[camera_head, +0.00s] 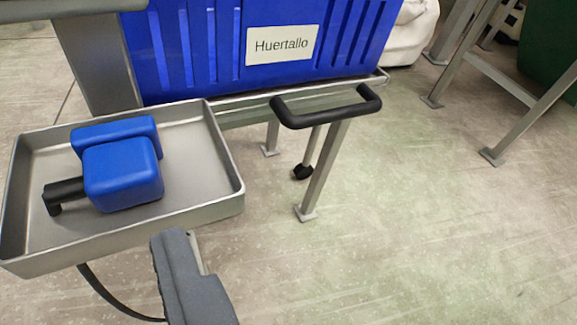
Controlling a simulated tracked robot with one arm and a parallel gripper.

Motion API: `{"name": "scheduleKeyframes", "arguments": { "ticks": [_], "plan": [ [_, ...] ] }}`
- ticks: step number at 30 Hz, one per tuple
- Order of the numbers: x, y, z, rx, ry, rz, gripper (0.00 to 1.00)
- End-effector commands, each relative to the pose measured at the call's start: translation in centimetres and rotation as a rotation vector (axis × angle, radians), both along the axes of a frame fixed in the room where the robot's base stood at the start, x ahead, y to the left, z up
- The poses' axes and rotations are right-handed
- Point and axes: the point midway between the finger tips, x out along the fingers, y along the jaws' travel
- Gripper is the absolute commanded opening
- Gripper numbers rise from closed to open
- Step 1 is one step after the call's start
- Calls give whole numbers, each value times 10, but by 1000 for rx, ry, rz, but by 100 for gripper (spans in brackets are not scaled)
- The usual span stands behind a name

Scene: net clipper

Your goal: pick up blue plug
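The blue plug (124,172) lies in a shallow grey metal tray (226,187) at the left. It has two rounded blue blocks side by side and a black bent stub on its left. A dark grey padded part at the bottom edge, below the tray, looks like my gripper (178,250). It is apart from the plug, in front of and below the tray's near wall. Only one finger-like part shows clearly, so its opening is hidden. I see nothing held in it.
A blue crate labelled Huertallo (210,72) stands behind the tray on a metal frame. A black handle (327,116) juts out right of the tray. A black cable (102,291) hangs under the tray. Metal legs stand at the right; the floor (420,220) between is clear.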

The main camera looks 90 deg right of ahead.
Motion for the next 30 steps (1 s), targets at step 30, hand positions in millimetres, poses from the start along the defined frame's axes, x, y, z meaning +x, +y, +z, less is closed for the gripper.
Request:
{"name": "scheduleKeyframes", "arguments": {
  "ticks": [30],
  "plan": [
    [26, -86, -59, -58, 40, -44, 76]
  ]
}}
